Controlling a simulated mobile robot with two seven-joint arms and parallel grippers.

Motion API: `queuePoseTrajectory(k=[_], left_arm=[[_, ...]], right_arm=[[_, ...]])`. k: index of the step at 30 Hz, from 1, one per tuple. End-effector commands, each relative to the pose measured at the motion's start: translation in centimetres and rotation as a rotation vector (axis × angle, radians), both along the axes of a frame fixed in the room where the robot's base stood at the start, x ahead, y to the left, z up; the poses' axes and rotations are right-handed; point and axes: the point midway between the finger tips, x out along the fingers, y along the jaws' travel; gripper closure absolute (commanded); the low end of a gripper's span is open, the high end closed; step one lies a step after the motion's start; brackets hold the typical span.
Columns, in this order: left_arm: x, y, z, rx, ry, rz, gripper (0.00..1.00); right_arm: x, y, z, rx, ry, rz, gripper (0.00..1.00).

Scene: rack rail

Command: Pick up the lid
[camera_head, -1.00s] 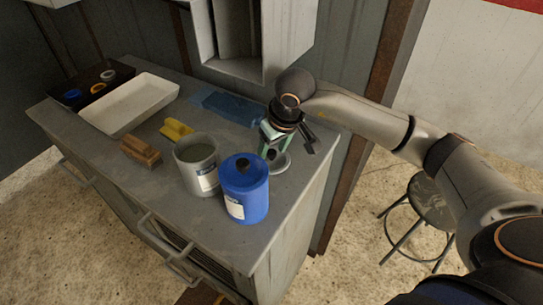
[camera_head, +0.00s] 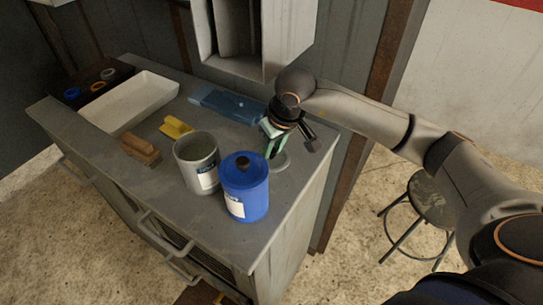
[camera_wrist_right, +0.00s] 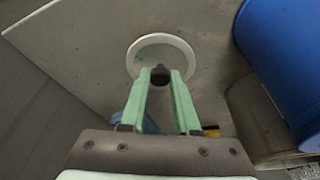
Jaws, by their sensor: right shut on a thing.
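The lid (camera_head: 282,163) is a round grey disc with a pale rim at the right end of the grey counter, partly hidden behind my gripper. In the right wrist view the lid (camera_wrist_right: 158,44) lies flat just beyond the fingertips. Its dark knob (camera_wrist_right: 160,75) sits between the green fingers. My right gripper (camera_head: 273,154) points down at the lid and is shut on the knob; the wrist view shows the gripper (camera_wrist_right: 160,80) too. I cannot tell whether the lid is clear of the counter. My left gripper is not in view.
A blue canister (camera_head: 246,190) and an open grey can (camera_head: 198,170) stand left of the lid. A brush (camera_head: 140,149), a yellow item (camera_head: 176,127), a white tray (camera_head: 135,106) and a blue box (camera_head: 229,105) lie farther left and back. A cabinet (camera_head: 290,40) hangs above.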

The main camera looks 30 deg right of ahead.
Motion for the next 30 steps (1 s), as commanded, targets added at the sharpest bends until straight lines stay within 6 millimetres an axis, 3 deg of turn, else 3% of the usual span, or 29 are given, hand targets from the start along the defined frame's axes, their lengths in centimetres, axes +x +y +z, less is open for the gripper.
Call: queuePoseTrajectory(k=[11, 19, 30], left_arm=[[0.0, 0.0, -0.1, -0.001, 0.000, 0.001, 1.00], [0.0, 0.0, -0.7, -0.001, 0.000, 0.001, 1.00], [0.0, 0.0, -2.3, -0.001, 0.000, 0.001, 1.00]], right_arm=[[0.1, 0.0, 0.5, 0.000, -0.003, 0.000, 1.00], [0.1, 0.0, 3.7, 0.000, -0.007, 0.000, 1.00], [-5.3, -4.5, 3.3, -0.004, -0.001, -0.004, 1.00]])
